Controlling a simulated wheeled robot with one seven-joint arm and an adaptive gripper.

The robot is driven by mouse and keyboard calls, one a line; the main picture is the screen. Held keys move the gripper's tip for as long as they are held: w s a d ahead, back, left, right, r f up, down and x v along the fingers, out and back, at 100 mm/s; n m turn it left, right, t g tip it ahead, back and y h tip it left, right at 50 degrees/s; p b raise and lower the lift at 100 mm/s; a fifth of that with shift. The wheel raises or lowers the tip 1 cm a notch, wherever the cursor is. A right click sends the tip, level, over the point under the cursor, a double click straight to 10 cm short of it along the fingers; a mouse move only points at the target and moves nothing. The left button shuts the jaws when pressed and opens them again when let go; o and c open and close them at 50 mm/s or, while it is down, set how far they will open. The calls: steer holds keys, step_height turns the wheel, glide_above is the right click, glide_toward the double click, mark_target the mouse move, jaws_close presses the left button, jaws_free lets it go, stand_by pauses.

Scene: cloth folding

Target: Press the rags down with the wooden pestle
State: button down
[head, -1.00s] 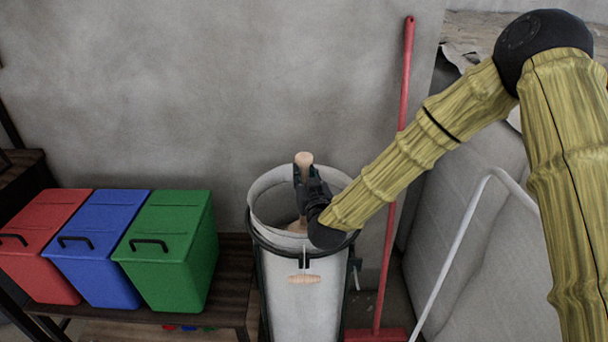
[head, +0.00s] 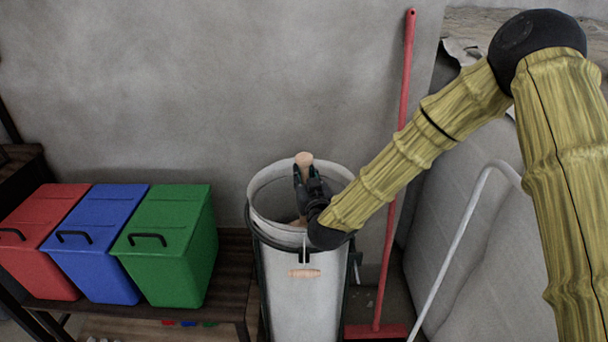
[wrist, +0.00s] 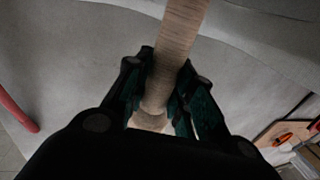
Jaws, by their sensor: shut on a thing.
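The wooden pestle (head: 304,159) stands close to upright in the mouth of a tall pale bin (head: 289,295). Its rounded top shows above my gripper (head: 307,185), and its lower part goes down into the bin. My gripper is shut on the pestle's shaft, over the bin's opening. In the wrist view the pestle's pale wood shaft (wrist: 177,45) runs between the two dark fingers (wrist: 160,98). The rags cannot be made out; the bin's inside is mostly hidden by my gripper and the rim.
Red (head: 40,235), blue (head: 95,235) and green (head: 170,240) lidded boxes stand on a dark wooden bench (head: 232,275) left of the bin. A red-handled broom (head: 405,80) leans on the wall behind, to the right. A white curved tube (head: 462,230) stands further right.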

steer(key=shift+f+b, duration=0.6)
steer(key=shift+f, duration=0.5)
steer(key=shift+r, duration=0.1)
step_height(320, 180, up, 26)
steer(key=p, duration=1.4)
steer(key=shift+f+p, duration=0.2)
steer(key=shift+p, duration=0.15)
stand_by(1.2)
steer(key=shift+a, duration=0.1)
